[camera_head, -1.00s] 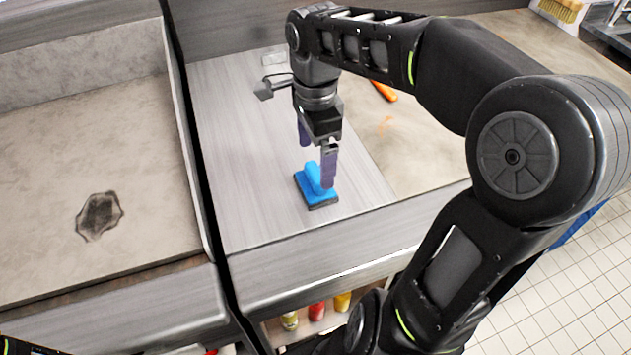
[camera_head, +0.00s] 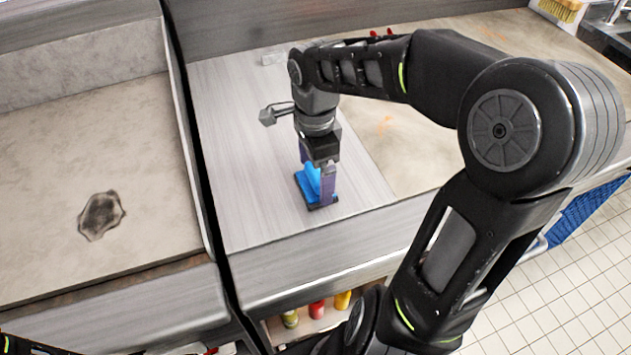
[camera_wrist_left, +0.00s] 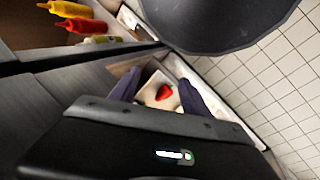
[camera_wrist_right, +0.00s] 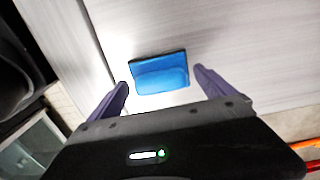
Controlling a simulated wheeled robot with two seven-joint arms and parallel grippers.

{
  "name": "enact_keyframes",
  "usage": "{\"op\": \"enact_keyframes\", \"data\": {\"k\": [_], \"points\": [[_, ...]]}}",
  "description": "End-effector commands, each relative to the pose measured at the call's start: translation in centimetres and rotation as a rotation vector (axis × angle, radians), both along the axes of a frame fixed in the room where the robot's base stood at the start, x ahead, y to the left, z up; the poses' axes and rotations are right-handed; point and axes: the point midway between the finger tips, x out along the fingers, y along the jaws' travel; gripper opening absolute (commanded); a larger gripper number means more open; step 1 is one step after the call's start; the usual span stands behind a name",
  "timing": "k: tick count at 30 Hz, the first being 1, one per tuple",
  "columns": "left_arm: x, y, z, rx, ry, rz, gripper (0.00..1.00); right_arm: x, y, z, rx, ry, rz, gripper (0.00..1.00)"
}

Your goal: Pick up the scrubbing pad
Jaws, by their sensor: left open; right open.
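The scrubbing pad (camera_head: 309,186) is blue with a dark underside and a raised blue handle. It lies on the grey metal worktop, and it also shows in the right wrist view (camera_wrist_right: 160,75). My right gripper (camera_head: 317,184) points down right over the pad. In the right wrist view its two purple fingers (camera_wrist_right: 163,84) are spread, one on each side of the pad's blue handle, with nothing held. My left gripper (camera_wrist_left: 155,80) is open and empty, low near the floor side, away from the pad.
A griddle-like surface with a dark stain (camera_head: 101,215) lies to the left past a dark gap. Several bottles (camera_head: 317,309) stand on a shelf below the worktop. A brush (camera_head: 561,9) is at the far right. A blue crate (camera_head: 590,210) is on the tiled floor.

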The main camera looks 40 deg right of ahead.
Motion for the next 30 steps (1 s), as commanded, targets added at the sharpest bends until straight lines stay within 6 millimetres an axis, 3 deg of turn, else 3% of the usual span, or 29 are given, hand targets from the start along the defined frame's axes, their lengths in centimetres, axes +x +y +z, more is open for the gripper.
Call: {"op": "enact_keyframes", "data": {"k": [2,27,30], "points": [[0.0,0.0,0.0,0.0,0.0,0.0,0.55,0.0,0.0,0.01,0.0,0.0,0.0,0.92],[0.0,0.0,0.0,0.0,0.0,0.0,0.55,0.01,0.0,0.02,0.0,0.0,0.0,0.23],[0.0,0.0,0.0,0.0,0.0,0.0,0.55,0.02,-0.01,0.03,0.0,-0.001,0.0,0.23]]}}
